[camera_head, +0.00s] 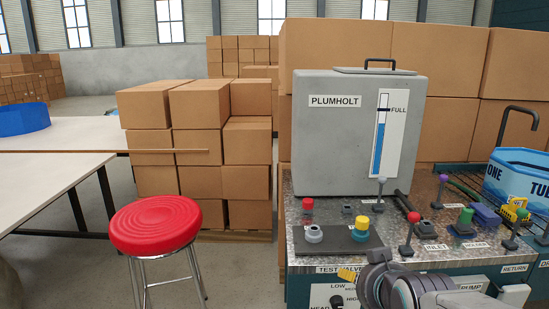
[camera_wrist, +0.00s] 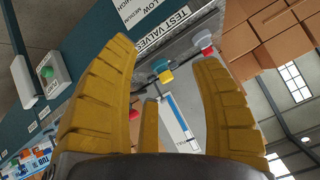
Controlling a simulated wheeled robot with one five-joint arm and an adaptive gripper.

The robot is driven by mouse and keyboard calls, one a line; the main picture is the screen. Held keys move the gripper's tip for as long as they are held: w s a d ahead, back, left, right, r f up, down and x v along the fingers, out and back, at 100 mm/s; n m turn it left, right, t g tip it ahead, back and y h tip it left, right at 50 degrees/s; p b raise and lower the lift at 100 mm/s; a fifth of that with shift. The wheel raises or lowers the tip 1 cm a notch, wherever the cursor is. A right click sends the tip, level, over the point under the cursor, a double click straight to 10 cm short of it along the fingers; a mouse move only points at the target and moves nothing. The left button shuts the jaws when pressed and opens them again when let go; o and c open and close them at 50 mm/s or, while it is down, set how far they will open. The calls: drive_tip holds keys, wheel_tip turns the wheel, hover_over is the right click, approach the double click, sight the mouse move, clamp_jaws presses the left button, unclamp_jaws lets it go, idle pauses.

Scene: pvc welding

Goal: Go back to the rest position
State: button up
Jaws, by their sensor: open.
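My gripper (camera_head: 348,274) shows at the lower middle of the head view, in front of the near edge of the metal-topped bench (camera_head: 296,246). Only a bit of its yellow fingers shows there; my wrist hides the rest. In the wrist view my gripper (camera_wrist: 165,52) has its yellow fingers spread wide. Nothing is held between them. The bench front and the "TEST VALVES" label (camera_wrist: 165,28) lie beyond the fingers, with the picture tilted.
A grey PLUMHOLT tank (camera_head: 345,150) stands on the bench behind several valves, among them a yellow-topped one (camera_head: 361,229) and a red-topped one (camera_head: 414,218). A red stool (camera_head: 156,224) stands left of the bench. A blue tub (camera_head: 520,176) is at right.

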drive_tip(key=s+r+n+g+p, duration=0.2)
drive_tip(key=s+r+g+p, duration=0.1)
drive_tip(key=s+r+p, duration=0.3)
drive_tip(key=s+r+n+g+p, duration=0.2)
drive_tip(key=s+r+p, duration=0.5)
drive_tip(key=s+p, duration=0.4)
drive_tip(key=shift+s+g+p, duration=0.3)
drive_tip(key=shift+s+g, duration=0.6)
drive_tip(key=shift+s, duration=0.95)
